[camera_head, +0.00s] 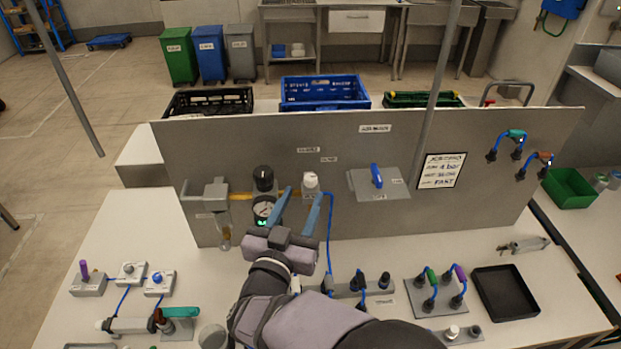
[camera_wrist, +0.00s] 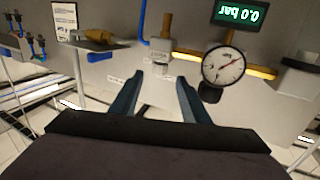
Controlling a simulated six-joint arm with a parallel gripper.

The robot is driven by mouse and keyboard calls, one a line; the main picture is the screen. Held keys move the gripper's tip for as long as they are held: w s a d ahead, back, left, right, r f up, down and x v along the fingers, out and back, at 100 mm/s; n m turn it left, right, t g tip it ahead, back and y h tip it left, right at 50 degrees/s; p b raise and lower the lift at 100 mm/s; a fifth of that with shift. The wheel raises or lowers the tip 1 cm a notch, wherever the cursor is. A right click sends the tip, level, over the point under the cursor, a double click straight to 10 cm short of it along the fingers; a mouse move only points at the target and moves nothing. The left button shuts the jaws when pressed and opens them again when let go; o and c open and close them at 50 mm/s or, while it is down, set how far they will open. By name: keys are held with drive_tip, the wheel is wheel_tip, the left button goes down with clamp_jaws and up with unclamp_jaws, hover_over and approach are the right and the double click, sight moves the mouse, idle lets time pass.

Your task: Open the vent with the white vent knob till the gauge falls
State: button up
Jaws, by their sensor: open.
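The white vent knob (camera_head: 311,180) stands on a small valve on the upright grey panel, right of the black knob (camera_head: 263,177). In the wrist view, which is upside down, the white vent knob (camera_wrist: 160,69) is just beyond the fingertips, between them. My gripper (camera_head: 300,195) is open and empty, its fingers reaching up towards the knob; no contact is clear. The round gauge (camera_wrist: 223,66) has a white dial and dark needle. Its green display (camera_wrist: 239,14) seems to read 0.0 bar. In the head view a finger partly hides the gauge (camera_head: 263,209).
A blue tube (camera_head: 330,235) runs down right of the valve. A blue lever (camera_head: 376,176) on a grey plate sits further right. Fittings stand below on the white bench, with a black tray (camera_head: 505,291) at right. Crates stand behind the panel.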

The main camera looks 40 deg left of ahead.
sight(309, 183)
drive_tip(key=p+x, duration=0.3)
drive_tip(key=x, duration=0.3)
drive_tip(key=shift+r, duration=0.1)
drive_tip(key=shift+w+a, duration=0.3)
drive_tip(key=shift+w, duration=0.35)
drive_tip(key=c, duration=1.1)
